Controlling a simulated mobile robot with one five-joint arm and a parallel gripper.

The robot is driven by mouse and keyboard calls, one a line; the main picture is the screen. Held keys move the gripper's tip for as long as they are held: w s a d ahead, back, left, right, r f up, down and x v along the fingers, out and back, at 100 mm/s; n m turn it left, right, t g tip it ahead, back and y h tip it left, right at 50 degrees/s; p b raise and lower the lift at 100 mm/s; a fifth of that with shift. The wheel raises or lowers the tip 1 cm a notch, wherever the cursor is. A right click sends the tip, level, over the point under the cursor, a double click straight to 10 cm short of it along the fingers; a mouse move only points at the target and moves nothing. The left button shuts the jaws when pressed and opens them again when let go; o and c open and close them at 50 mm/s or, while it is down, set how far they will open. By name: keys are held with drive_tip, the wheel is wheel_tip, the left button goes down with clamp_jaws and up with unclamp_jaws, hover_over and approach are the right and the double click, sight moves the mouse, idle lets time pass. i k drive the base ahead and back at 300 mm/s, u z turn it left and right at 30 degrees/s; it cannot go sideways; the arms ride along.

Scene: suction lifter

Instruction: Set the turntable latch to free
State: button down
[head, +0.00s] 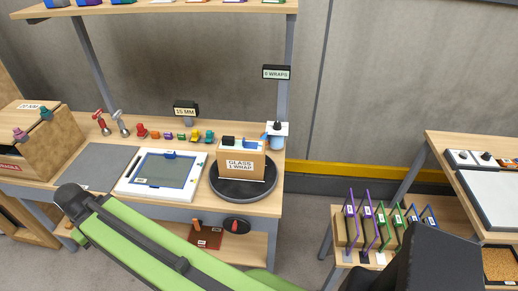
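The turntable (221,190) is a round black disc at the right end of the wooden workbench. A cardboard box (228,155) labelled "GLASS 1 WRAP" stands on it. On the bench's front edge below the turntable is a dark oval fitting (236,224) with a small red part. It may be the latch; its setting is too small to read. My green and black arm crosses the lower left and middle of the head view, in front of the bench. I cannot make out my gripper's fingers anywhere.
A white-framed panel (128,187) and a grey mat (98,163) lie left of the turntable. Small coloured items line the back. A low rack with coloured dividers (366,226) stands right, beyond a floor gap.

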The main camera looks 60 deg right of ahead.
sight(197, 224)
drive_tip(key=z, duration=5.45)
drive_tip(key=i, duration=0.1)
drive_tip(key=u, duration=2.95)
drive_tip(key=k, duration=1.25)
drive_tip(key=u, duration=0.75)
drive_tip(key=i, duration=1.5)
drive_tip(key=z, duration=0.05)
drive_tip(key=k, duration=0.5)
